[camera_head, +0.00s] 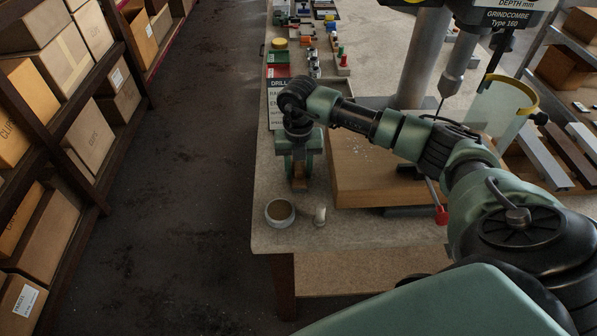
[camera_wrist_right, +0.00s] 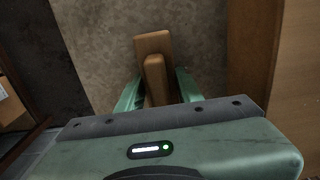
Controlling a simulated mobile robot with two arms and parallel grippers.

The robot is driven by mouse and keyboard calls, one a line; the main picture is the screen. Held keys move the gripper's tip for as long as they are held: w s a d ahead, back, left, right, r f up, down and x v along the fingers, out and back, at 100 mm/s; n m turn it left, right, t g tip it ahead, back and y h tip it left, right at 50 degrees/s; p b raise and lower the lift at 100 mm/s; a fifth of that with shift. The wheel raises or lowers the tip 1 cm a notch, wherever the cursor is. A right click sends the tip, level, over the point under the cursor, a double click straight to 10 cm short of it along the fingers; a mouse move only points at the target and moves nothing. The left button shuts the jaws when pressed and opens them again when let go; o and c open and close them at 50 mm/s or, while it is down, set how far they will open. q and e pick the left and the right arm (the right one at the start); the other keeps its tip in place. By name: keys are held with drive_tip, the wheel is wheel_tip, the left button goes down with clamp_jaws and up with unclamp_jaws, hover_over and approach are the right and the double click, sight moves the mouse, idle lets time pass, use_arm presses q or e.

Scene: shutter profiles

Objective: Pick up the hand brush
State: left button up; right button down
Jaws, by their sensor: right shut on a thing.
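The hand brush (camera_head: 299,184) shows as a small brown wooden piece under my right gripper (camera_head: 299,168), near the left edge of the workbench. In the right wrist view, the brush (camera_wrist_right: 153,48) is a brown block with a narrower wooden part rising between the two green fingers. My right gripper (camera_wrist_right: 158,92) is shut on this narrower part. The bristles are hidden. I cannot tell whether the brush touches the bench or is slightly above it. My left gripper is not in view.
A round bowl (camera_head: 280,212) and a small pale cylinder (camera_head: 320,216) stand near the front corner of the workbench (camera_head: 262,240). A wooden board (camera_head: 350,180) lies right of the gripper, below the drill press (camera_head: 455,60). Shelves with boxes (camera_head: 88,138) stand left across the floor.

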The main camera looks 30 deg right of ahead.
sight(299, 163)
drive_tip(key=shift+r, duration=0.1)
drive_tip(key=shift+r, duration=0.5)
wheel_tip(299, 163, up, 19)
drive_tip(key=b, duration=0.2)
